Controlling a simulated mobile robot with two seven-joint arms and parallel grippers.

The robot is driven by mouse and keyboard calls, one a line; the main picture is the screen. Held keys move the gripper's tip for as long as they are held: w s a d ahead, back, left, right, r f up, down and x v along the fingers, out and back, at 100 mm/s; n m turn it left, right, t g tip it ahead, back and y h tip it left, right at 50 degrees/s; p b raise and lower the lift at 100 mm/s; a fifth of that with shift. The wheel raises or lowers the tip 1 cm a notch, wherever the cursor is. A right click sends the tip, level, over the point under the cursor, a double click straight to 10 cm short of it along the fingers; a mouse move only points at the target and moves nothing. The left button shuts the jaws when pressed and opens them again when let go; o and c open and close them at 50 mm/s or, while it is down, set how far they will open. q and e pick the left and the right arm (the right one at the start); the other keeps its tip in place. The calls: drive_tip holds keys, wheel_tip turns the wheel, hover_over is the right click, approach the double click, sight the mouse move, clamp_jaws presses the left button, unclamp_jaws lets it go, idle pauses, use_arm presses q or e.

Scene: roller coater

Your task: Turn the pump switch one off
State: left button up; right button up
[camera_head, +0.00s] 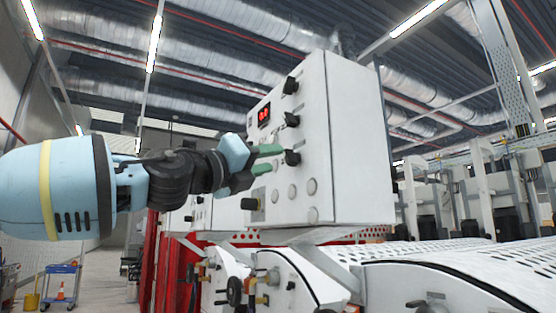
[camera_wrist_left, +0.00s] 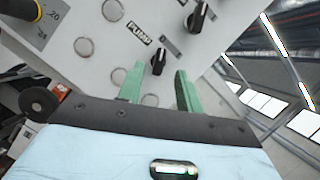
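The white control box (camera_head: 345,140) carries a column of black rotary knobs on its front panel. The lowest knob (camera_head: 291,157) is just beyond my left gripper (camera_head: 272,159). In the left wrist view, a black knob (camera_wrist_left: 158,62) beside a "PUMP" label (camera_wrist_left: 140,33) appears between the green fingertips of my left gripper (camera_wrist_left: 156,78), near their tips. The fingers are apart, one on each side of the knob; whether they touch it cannot be told. My right gripper is not in view.
A red digital display (camera_head: 264,115) and two more knobs (camera_head: 291,86) (camera_head: 291,119) sit above on the panel. Round buttons (camera_head: 311,186) are below. A larger black knob (camera_head: 250,204) sticks out lower left. White perforated machine covers (camera_head: 450,250) lie below right.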

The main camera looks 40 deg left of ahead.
use_arm(q)
drive_tip(key=shift+v, duration=1.6)
